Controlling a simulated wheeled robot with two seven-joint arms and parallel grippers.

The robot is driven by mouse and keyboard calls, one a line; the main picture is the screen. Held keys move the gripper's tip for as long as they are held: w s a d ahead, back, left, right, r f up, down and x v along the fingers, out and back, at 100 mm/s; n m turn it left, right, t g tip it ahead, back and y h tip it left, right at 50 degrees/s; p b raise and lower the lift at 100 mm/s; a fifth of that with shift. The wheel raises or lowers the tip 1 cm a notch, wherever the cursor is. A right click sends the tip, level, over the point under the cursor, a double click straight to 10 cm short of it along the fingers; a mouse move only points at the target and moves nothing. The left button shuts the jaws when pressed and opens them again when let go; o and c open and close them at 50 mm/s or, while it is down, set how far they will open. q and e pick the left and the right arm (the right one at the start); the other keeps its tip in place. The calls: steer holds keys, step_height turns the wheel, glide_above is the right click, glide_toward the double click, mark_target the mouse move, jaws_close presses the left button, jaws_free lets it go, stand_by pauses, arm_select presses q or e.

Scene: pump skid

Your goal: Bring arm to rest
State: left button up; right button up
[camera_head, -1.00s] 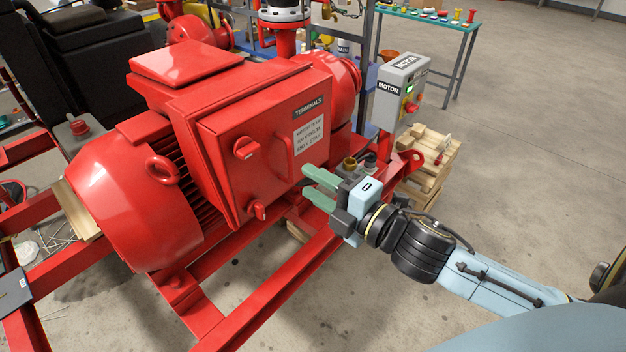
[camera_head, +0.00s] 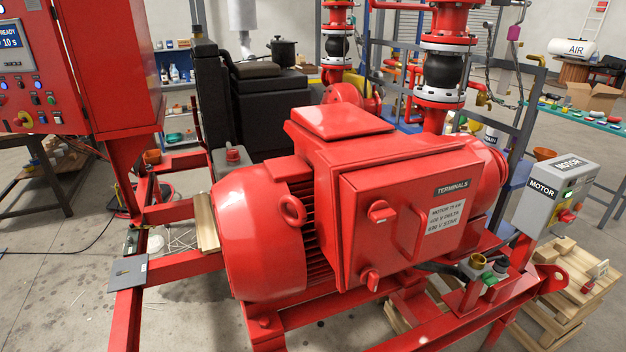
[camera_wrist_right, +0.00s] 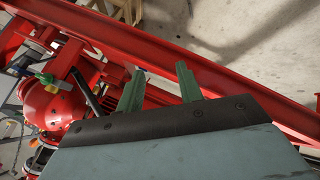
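My right gripper (camera_wrist_right: 160,68) shows in the right wrist view. Its two green fingers are apart with nothing between them, in front of red skid rails. In the head view neither of my arms nor grippers is in sight. The red motor (camera_head: 265,235) with its terminal box (camera_head: 410,225) stands in the middle of the head view. The box's front cover is shut and carries two red knobs and a handle.
A red skid rail (camera_wrist_right: 150,50) crosses the right wrist view, with concrete floor beyond. A grey motor switch box (camera_head: 550,200) and wooden pallets (camera_head: 570,295) stand at the right. A red control cabinet (camera_head: 110,70) stands at the left. Brass and black fittings (camera_head: 477,262) sit by the motor.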

steer(key=s+a+f+m+g+b, duration=0.1)
steer(key=s+a+f+m+g, duration=0.2)
steer(key=s+f, duration=0.7)
steer(key=s+a+f+m+g+b, duration=0.1)
steer(key=s+a+f+m+g, duration=0.2)
steer(key=s+f, duration=0.7)
steer(key=s+a+g, duration=0.1)
steer(key=s, duration=0.7)
steer(key=shift+s+a+f+m+g, duration=0.15)
steer(key=shift+s+f+m+g, duration=0.05)
steer(key=shift+s+m+g, duration=0.2)
